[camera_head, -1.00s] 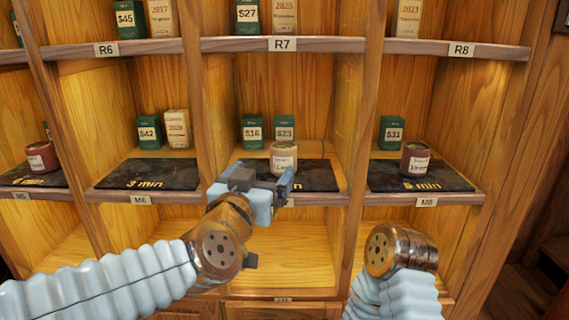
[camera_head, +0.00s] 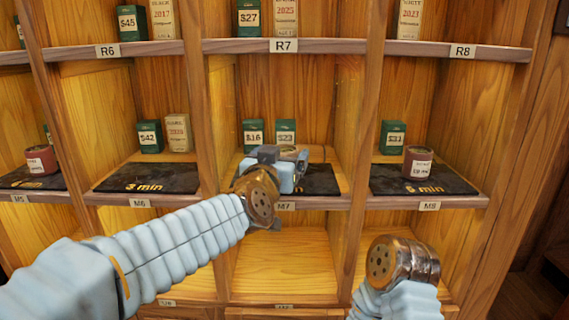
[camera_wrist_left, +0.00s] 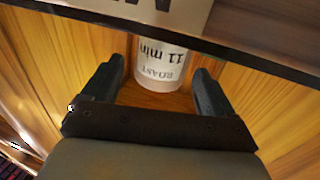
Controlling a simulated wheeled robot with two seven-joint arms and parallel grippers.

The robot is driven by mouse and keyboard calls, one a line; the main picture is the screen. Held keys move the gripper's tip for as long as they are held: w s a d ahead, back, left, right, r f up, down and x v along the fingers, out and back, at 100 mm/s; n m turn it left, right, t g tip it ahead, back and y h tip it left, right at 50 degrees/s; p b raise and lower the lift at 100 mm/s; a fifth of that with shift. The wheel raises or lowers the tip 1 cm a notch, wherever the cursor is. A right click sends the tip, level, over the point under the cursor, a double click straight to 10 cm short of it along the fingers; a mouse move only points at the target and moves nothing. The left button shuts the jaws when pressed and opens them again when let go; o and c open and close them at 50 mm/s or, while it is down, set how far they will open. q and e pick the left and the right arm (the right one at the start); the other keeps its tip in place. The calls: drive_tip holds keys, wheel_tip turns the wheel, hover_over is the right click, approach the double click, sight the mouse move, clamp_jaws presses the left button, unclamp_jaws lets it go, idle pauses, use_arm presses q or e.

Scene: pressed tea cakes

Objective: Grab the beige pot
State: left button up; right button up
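The beige pot (camera_head: 289,149) stands on the dark mat in cubby M7 and is mostly hidden by my left gripper in the head view. The left wrist view shows the pot (camera_wrist_left: 160,68) with a pale label reading "ROAST 11 min". My left gripper (camera_head: 287,160) reaches into the cubby at the pot. In the left wrist view the left gripper (camera_wrist_left: 157,84) is open, with its fingers on either side of the pot and small gaps to it. My right arm's wrist is at lower right; its gripper is not visible.
The cubby below is empty.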

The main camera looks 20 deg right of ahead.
use_arm(q)
drive_tip(key=c, duration=1)
drive_tip(key=shift+c, duration=0.5)
drive_tip(key=shift+r, duration=0.15)
